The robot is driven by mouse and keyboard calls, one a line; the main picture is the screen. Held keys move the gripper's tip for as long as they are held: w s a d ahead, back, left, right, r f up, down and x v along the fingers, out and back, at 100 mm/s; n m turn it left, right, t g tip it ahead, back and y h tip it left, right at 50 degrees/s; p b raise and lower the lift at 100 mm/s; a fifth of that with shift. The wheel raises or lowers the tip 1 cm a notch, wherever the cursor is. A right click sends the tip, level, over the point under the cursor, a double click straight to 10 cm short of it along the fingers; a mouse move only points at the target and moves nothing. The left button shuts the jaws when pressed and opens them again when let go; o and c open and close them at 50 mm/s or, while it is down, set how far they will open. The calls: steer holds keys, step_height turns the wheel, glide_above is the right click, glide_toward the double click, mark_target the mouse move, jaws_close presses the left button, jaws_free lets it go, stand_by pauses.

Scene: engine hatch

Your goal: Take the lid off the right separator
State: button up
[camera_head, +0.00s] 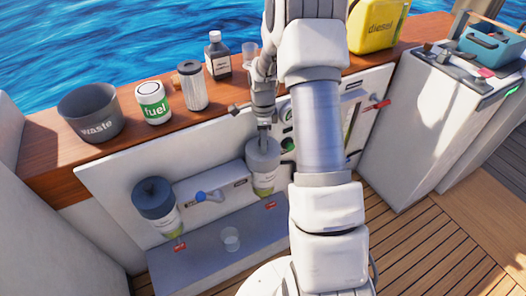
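The right separator (264,184) is fixed on the white panel, left of my arm. It has a clear bowl with yellowish liquid and a pale label. Its round grey lid (262,155) is on top. My gripper (263,140) points down at the top of this lid, at or just above it. The fingers are small and seen edge-on, so I cannot tell whether they are apart, shut or gripping. The left separator (166,222) has a dark blue-grey lid (154,196) and stands farther left.
The wooden ledge behind holds a waste bucket (92,115), fuel can (153,103), filter (192,86), dark bottle (217,57) and yellow diesel can (376,26). A blue-handled valve (208,197) sits between the separators. A clear cup (231,239) stands on the grey step (195,262).

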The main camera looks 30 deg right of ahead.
jaws_close()
